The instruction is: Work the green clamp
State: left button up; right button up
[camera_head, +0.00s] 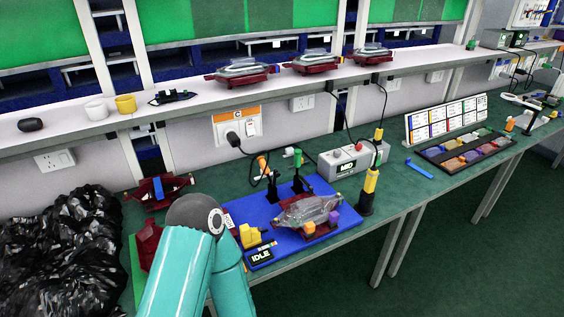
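The green clamp (297,161) stands at the back of the blue fixture board (262,207), its green handle upright on a black base. An orange-handled clamp (263,168) stands to its left. A clear lamp housing (310,209) lies on dark red supports on the board, in front of the green clamp. One of my teal arms comes up from the bottom edge, with its dark joint left of the board. No fingers of either gripper show.
A small display reading IDLE (261,255) and a yellow block (250,235) sit at the board's front left. A grey box (346,161) stands behind; a black and yellow tool in a holder (368,192) stands right. Black bags (60,240) lie left.

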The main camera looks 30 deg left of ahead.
aim_at(297, 155)
jog(key=z, duration=0.55)
jog(key=k, duration=1.3)
jog(key=u, duration=0.7)
jog(key=i, duration=1)
jog(key=z, duration=0.05)
